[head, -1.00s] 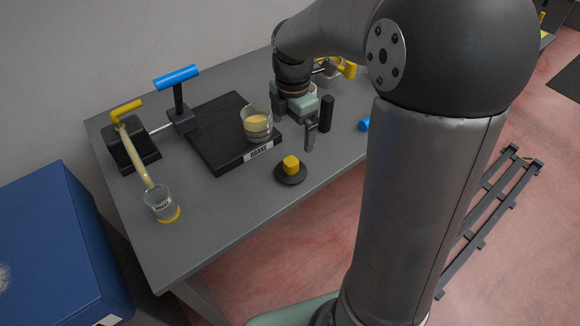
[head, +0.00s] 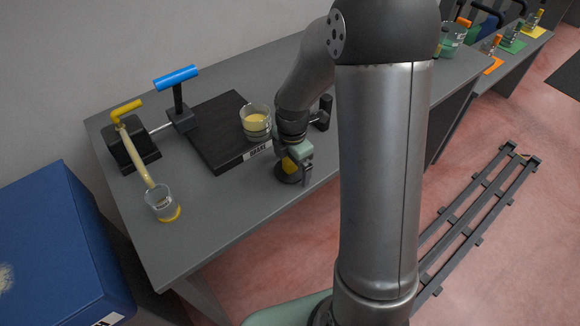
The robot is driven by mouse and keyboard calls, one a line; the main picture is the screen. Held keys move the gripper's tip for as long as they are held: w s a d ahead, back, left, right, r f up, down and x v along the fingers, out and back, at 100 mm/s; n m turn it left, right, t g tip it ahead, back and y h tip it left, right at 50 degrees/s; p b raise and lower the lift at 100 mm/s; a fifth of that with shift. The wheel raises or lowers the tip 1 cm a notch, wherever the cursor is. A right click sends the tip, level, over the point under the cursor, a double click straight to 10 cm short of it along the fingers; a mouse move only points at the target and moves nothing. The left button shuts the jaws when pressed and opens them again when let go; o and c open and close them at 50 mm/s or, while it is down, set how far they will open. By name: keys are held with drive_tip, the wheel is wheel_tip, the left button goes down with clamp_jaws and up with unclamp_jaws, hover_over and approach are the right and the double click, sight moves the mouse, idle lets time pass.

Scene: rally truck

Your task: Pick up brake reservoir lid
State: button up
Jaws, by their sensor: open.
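The brake reservoir lid (head: 287,176) is a round black disc with a yellow knob (head: 289,165) on top. It lies on the grey table in front of the black BRAKE board. My gripper (head: 293,170) is down over the lid, pointing downward, with its fingers open around or beside the knob. The gripper hides part of the lid, and I cannot tell whether the fingers touch the knob. The brake reservoir (head: 256,122) is a clear open cup with yellowish fluid, standing on the right part of the board.
A yellow-handled lever (head: 126,111) with a tube runs to a clear cup (head: 160,201) at the table's left front. A black upright post (head: 325,108) stands close right of my arm. A blue box (head: 60,245) is left.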

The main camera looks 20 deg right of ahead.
drive_tip(key=c, duration=0.9)
drive_tip(key=shift+c, duration=0.2)
